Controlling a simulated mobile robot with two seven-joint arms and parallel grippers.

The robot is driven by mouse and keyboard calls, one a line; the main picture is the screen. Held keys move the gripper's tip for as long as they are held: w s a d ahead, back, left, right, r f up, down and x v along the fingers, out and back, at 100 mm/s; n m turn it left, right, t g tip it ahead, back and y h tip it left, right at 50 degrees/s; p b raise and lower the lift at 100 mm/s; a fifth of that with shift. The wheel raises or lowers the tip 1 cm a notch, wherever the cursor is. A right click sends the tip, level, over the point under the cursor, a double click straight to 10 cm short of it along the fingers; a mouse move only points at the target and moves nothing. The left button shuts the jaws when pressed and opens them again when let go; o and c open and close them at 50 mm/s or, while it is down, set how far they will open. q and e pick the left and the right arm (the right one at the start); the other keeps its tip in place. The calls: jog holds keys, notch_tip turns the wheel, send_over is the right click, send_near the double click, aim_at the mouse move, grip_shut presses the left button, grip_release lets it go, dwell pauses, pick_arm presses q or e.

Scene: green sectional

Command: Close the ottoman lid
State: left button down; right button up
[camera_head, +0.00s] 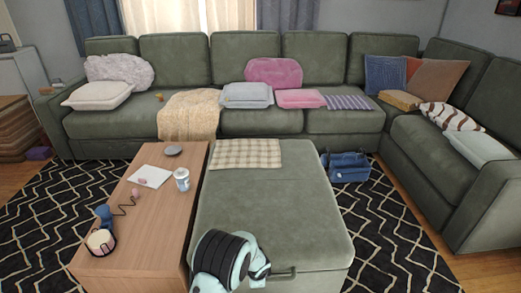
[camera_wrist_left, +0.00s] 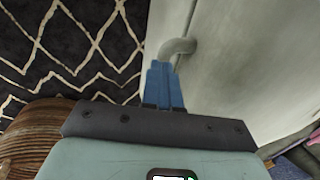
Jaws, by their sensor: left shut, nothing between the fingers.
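The green ottoman (camera_head: 275,215) stands in the middle of the head view, with its padded lid looking flat across the top. I cannot tell whether a small gap remains under the lid. A bar handle (camera_head: 285,273) is on its near side. My left arm reaches over the near left corner and hides part of that edge. In the left wrist view my left gripper (camera_wrist_left: 162,68) has its blue fingers together and empty. The fingertips are just beside the curved handle (camera_wrist_left: 181,46) on the pale ottoman side (camera_wrist_left: 235,75); contact is unclear. My right gripper is out of view.
A checked cloth (camera_head: 246,153) lies on the far end of the ottoman. A blue toolbox (camera_head: 348,167) is on the patterned rug at the right. The green sectional (camera_head: 265,122) lies behind.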

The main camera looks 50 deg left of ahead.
pick_arm(q)
notch_tip(320, 180, down, 4)
jog(key=shift+s+f, duration=0.1)
jog(key=shift+f, duration=0.05)
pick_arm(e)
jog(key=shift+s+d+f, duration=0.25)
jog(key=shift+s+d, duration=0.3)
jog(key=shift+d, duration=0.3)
pick_arm(q)
jog(key=shift+a, duration=0.15)
notch_tip(320, 180, up, 6)
jog(key=p, duration=0.4)
jog(key=s+d+r+p, duration=0.2)
jog(key=s+d+r, duration=0.1)
jog(key=s+d, duration=0.2)
jog(key=shift+s+d+r, duration=0.2)
jog(key=shift+d+r, duration=0.15)
jog(key=shift+d, duration=0.7)
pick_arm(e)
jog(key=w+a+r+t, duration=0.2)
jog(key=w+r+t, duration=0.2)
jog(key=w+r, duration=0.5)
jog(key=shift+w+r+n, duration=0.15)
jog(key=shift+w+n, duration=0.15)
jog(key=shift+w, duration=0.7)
